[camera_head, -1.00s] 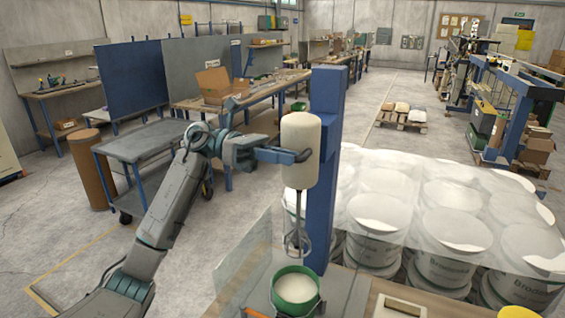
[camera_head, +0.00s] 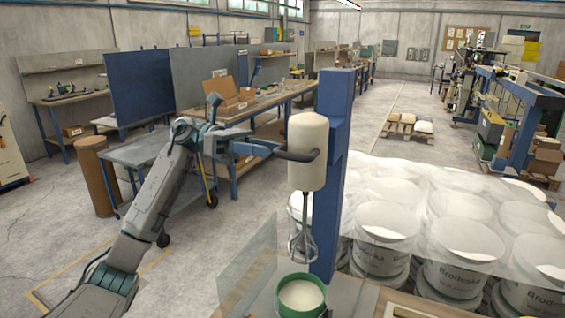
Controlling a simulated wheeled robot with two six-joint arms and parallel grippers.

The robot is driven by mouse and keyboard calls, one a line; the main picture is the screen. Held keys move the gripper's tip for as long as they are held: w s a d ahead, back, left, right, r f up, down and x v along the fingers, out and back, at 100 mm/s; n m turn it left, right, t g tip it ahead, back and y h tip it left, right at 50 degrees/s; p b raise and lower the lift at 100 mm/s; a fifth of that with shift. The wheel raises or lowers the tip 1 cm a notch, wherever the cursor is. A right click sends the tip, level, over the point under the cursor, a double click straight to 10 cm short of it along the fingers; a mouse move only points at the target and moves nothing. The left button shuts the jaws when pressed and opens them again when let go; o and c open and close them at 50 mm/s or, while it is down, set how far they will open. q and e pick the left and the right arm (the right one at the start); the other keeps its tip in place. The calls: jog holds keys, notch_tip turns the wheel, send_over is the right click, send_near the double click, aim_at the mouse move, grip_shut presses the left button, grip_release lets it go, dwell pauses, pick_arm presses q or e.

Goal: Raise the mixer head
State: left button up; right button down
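The mixer head (camera_head: 307,140) is a cream, rounded cylinder on the front of a blue upright column (camera_head: 333,190). A dark handle (camera_head: 299,156) sticks out to the left from the head. A wire whisk (camera_head: 303,240) hangs straight down from the head, with its lower end just above a green bucket (camera_head: 301,312) of pale contents. My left gripper (camera_head: 272,149) comes in from the left at the handle's outer end and looks shut on it; the fingertips are small and partly merged with the dark handle. My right gripper is not in view.
A clear panel (camera_head: 248,275) stands left of the bucket. White buckets under clear film (camera_head: 460,225) fill the right side. A grey cart (camera_head: 140,155), a brown drum (camera_head: 95,175) and a bench with a cardboard box (camera_head: 225,95) stand behind my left arm.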

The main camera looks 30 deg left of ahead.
pick_arm(q)
jog(key=a+b, duration=0.1)
jog(key=a, duration=0.4)
jog(key=shift+s, duration=0.15)
